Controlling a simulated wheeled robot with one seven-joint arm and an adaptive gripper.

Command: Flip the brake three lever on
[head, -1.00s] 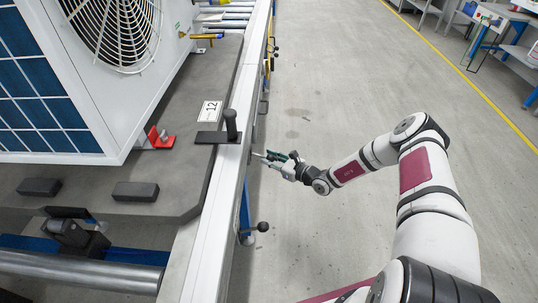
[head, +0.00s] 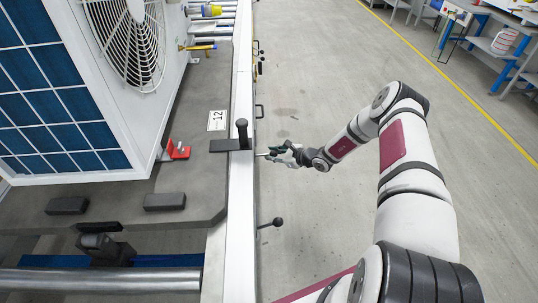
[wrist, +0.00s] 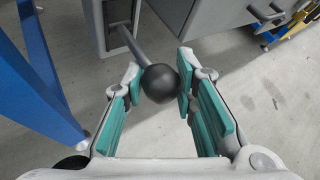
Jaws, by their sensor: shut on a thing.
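A lever with a grey rod and a black ball knob (wrist: 160,83) shows in the wrist view. Its rod runs up and left to a grey housing (wrist: 118,35). My gripper (wrist: 160,76) is shut on the knob, with its teal-padded fingers on either side. In the head view my gripper (head: 281,154) is at the right side of the long rail, and the knob is too small to make out in it. No lever number can be read.
Another black-knobbed lever (head: 277,222) sticks out of the rail (head: 240,215) nearer me. A black upright handle (head: 242,132) stands on the rail's edge by a "12" card (head: 217,120). A blue post (wrist: 30,75) is left in the wrist view.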

